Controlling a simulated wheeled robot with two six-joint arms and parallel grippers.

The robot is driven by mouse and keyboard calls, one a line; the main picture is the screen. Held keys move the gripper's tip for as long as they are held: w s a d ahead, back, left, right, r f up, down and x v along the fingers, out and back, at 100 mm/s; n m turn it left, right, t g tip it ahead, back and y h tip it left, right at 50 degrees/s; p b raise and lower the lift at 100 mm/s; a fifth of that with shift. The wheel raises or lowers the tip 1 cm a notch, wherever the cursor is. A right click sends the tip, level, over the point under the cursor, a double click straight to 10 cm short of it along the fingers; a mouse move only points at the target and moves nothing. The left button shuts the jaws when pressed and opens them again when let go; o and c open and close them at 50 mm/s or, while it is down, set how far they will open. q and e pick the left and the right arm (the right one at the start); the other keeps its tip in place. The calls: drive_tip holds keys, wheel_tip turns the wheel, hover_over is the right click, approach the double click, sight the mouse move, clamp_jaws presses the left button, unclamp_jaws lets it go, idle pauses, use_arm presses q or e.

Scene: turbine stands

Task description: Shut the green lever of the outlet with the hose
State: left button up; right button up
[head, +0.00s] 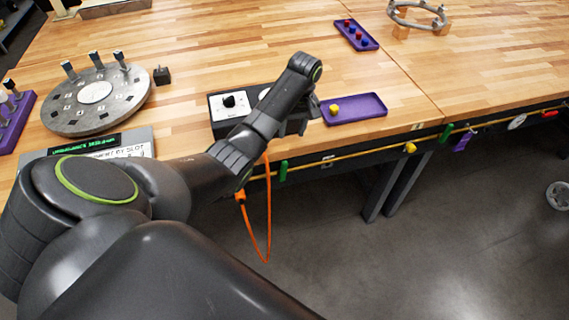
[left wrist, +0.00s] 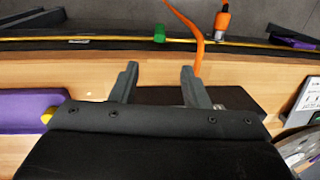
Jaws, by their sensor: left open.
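The orange hose (head: 268,215) hangs in a loop below the table's front edge, with an orange connector (head: 240,197) at its left end. A green lever (head: 283,170) sits just right of the hose on the yellow pipe, its long side upright, crosswise to the pipe. In the left wrist view the green lever (left wrist: 160,33) lies beyond the fingertips, beside the hose (left wrist: 199,45) and the connector (left wrist: 222,20). My left gripper (left wrist: 160,76) is open and empty, apart from the lever. In the head view my left gripper (head: 308,112) is over the table edge, partly hidden by its arm.
A yellow pipe (head: 350,156) runs along the table front. Another green lever (head: 446,133) and a yellow knob (head: 410,148) are farther right. A purple tray (head: 365,110) and a control box (head: 222,107) stand near the edge. The floor in front is open.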

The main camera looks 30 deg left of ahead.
use_arm(q)
drive_tip(key=b, duration=0.6)
hover_over(285, 163)
drive_tip(key=w, duration=0.1)
wheel_tip(285, 163, down, 6)
drive_tip(key=f, duration=0.7)
drive_tip(key=s+f, duration=0.1)
drive_tip(key=f, duration=0.3)
drive_tip(key=shift+a+p, duration=0.15)
drive_tip(key=shift+p, duration=0.2)
drive_tip(key=shift+c, duration=0.3)
clamp_jaws()
